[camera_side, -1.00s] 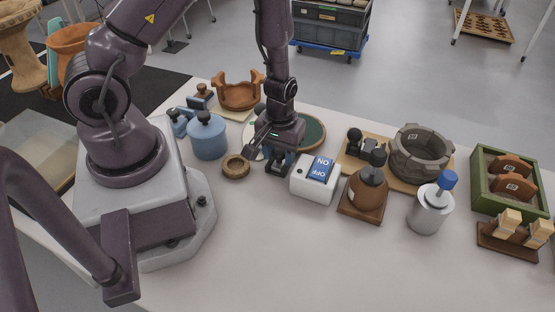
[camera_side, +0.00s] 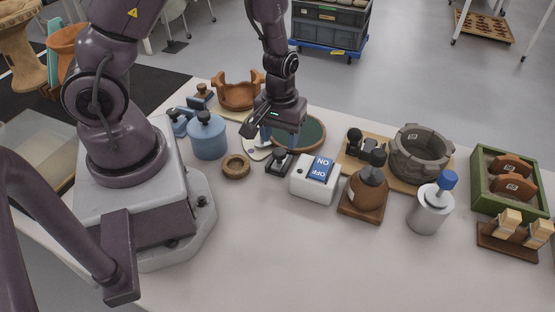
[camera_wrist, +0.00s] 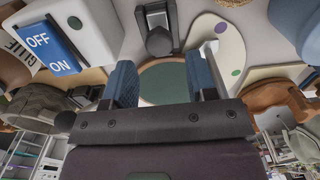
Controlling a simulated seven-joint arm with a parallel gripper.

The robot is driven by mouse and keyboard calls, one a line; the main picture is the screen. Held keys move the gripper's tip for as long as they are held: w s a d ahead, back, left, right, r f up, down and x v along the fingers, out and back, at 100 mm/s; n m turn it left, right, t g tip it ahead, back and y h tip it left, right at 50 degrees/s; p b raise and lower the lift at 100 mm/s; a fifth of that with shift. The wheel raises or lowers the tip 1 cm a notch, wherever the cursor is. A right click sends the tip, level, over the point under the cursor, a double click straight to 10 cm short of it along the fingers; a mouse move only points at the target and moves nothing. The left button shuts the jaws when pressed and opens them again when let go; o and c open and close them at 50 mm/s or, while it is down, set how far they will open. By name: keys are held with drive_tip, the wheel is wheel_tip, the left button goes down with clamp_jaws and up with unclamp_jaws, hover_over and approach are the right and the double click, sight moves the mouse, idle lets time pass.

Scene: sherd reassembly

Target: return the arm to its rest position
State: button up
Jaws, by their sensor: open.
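My gripper (camera_side: 277,138) hangs above the white table, fingers down, over a small black stand (camera_side: 279,160). In the wrist view its blue fingers (camera_wrist: 161,82) are spread apart with nothing held between them. The black stand (camera_wrist: 158,28) shows upright in the image beyond the fingertips, clear of them. A round green-topped disc (camera_side: 308,134) with a brown rim lies behind the gripper. A white palette (camera_side: 254,153) with coloured spots lies partly behind the gripper.
A white ON/OFF switch box (camera_side: 316,180), a brown pot (camera_side: 366,192) and a silver can (camera_side: 430,210) stand to the right. A grey vessel (camera_side: 420,155) stands behind. A blue jar (camera_side: 207,137), a wooden ring (camera_side: 236,167) and an orange vessel (camera_side: 238,94) are left. The front table is clear.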

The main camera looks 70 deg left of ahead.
drive_tip(key=shift+r, duration=0.25)
drive_tip(key=shift+s+d, duration=0.15)
drive_tip(key=shift+s, duration=0.15)
drive_tip(key=s+d+r+m+t, duration=0.2)
drive_tip(key=s+r+m, duration=0.2)
drive_tip(key=r, duration=0.9)
drive_tip(key=s+d+r+m+t, duration=0.2)
drive_tip(key=s+r+m+t, duration=0.1)
drive_tip(key=r, duration=1.1)
drive_tip(key=shift+s+r+m+t, duration=0.25)
drive_tip(key=shift+s+m, duration=0.35)
drive_tip(key=shift+m, duration=0.4)
